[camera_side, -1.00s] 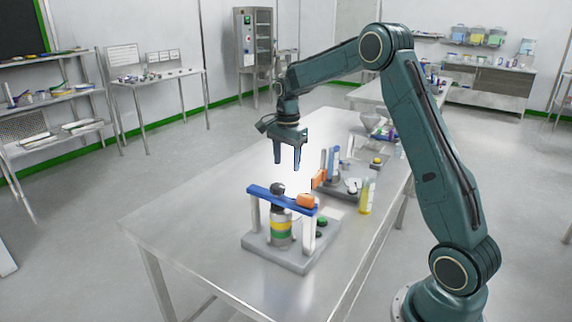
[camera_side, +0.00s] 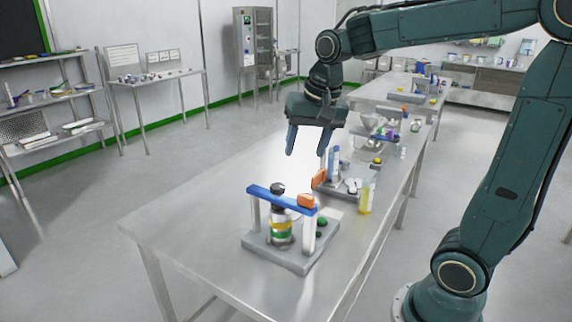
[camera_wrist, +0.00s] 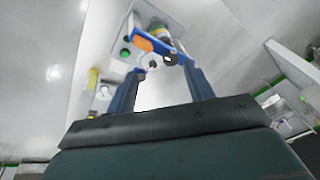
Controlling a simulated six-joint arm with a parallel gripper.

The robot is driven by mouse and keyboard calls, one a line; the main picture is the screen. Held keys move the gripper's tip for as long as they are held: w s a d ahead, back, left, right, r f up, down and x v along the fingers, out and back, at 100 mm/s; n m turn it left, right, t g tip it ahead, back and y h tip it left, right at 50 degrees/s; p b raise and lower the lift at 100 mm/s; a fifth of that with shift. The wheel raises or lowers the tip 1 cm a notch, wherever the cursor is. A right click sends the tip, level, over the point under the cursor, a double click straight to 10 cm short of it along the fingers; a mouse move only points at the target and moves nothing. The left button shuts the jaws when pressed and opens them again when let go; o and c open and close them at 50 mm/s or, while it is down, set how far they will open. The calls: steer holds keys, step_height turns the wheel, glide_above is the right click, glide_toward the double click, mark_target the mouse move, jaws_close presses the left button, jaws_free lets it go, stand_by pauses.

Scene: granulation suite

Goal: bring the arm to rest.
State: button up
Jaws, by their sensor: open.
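My gripper (camera_side: 307,141) is open, with nothing between its fingers. In the side view it hangs above the steel table (camera_side: 190,215), higher than the stand with the blue crossbar (camera_side: 266,197) and behind it. In the wrist view the two blue-grey fingers (camera_wrist: 161,90) are spread apart, and the stand's blue bar (camera_wrist: 155,45) shows beyond them. My arm reaches in from the right, bent at the elbow, which is cut off by the top edge of the side view.
The stand holds a banded bottle (camera_side: 281,225) beneath its crossbar. A second grey base carries an orange block (camera_side: 319,178) and small parts; a yellow bottle (camera_side: 365,197) stands beside it. The table's near left part is clear. Shelves (camera_side: 50,100) stand far left.

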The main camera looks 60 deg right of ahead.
steer(key=s+a+f+n+t, duration=0.1)
steer(key=s+a+n, duration=0.2)
steer(key=s, duration=0.4)
steer(key=s+a+n+t, duration=0.1)
steer(key=s+a+n, duration=0.2)
steer(key=s+n, duration=0.2)
steer(key=s, duration=0.2)
steer(key=shift+s+a+f+n+y, duration=0.2)
steer(key=shift+s+f+n+y, duration=0.1)
steer(key=shift+s+f+n, duration=0.1)
